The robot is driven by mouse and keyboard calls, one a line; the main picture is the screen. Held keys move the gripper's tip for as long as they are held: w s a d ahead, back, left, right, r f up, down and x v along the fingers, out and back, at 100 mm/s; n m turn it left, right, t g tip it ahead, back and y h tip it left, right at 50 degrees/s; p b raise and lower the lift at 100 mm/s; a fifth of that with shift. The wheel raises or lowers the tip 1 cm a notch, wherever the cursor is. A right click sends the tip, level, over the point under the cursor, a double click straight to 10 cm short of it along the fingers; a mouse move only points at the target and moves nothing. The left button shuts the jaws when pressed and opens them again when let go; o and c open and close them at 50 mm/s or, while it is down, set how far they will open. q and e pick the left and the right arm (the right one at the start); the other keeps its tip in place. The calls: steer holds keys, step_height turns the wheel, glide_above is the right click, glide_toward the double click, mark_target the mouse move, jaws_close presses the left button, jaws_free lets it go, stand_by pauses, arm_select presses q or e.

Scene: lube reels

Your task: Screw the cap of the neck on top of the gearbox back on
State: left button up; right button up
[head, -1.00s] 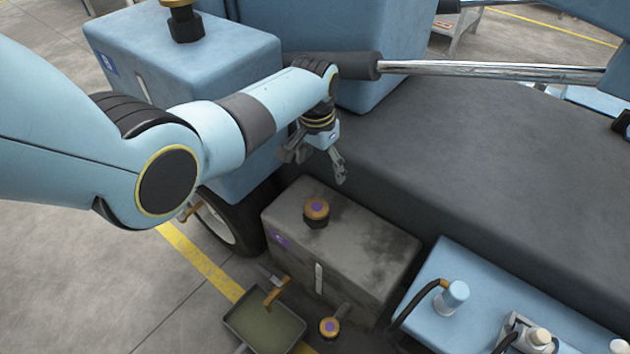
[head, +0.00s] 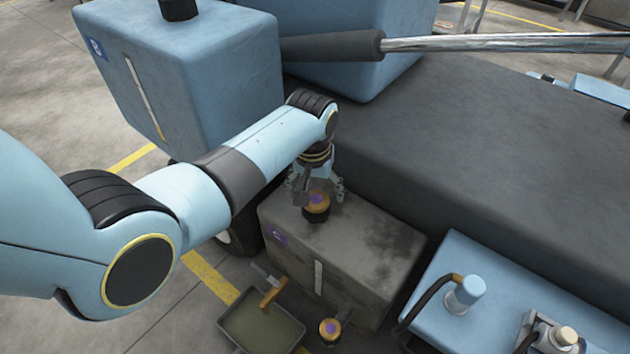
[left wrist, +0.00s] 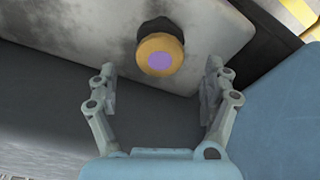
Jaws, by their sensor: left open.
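The gearbox (head: 350,250) is a grey, stained box below the dark machine body. On its top stands a black neck (head: 317,216) with an orange cap (head: 316,202) that has a purple centre. In the left wrist view the cap (left wrist: 160,55) shows ahead of the fingertips, with the black neck (left wrist: 160,26) behind it. My right gripper is not in view.
A second orange cap with a purple centre (head: 330,329) is on a low side pipe by the gearbox. A drain tray (head: 298,318) lies on the floor. A blue tank (head: 230,75) stands at the upper left, a blue unit (head: 445,270) at the right. A cylinder rod (head: 520,42) crosses above.

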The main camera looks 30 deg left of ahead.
mark_target(316, 199)
arm_select(q)
steer(key=f, duration=0.2)
steer(key=f+b, duration=0.1)
steer(key=shift+w+f, duration=0.25)
steer(key=c, duration=1.3)
steer(key=shift+a+r+m, duration=0.1)
steer(key=shift+r+m, duration=0.05)
steer(key=shift+m, duration=0.35)
steer(key=shift+m+p, duration=0.4)
steer(key=shift+m, duration=0.3)
steer(key=o, duration=1.6)
